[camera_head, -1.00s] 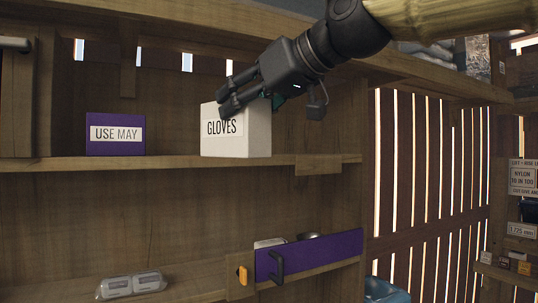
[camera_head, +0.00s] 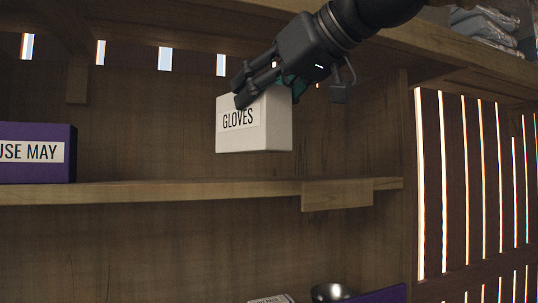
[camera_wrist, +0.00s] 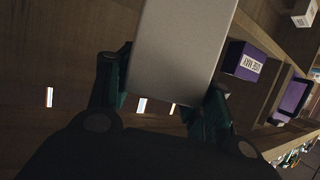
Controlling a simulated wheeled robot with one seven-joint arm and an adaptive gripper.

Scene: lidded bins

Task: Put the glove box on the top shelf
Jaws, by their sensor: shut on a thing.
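The glove box is a white box (camera_head: 254,122) with a black-on-white "GLOVES" label. My gripper (camera_head: 262,88) is shut on its upper part and holds it in the air, a little above the middle shelf (camera_head: 150,193). In the wrist view the box (camera_wrist: 180,45) fills the space between the two fingers of my gripper (camera_wrist: 165,95). The top shelf (camera_head: 180,22) runs across the top of the head view, above the box. Its upper surface is mostly out of sight.
A purple box (camera_head: 36,153) labelled "USE MAY" stands on the middle shelf at left. Grey folded items (camera_head: 485,28) lie at the upper right. A metal bowl (camera_head: 330,292) and a purple bin (camera_head: 380,295) show at the bottom. The middle shelf is clear right of the purple box.

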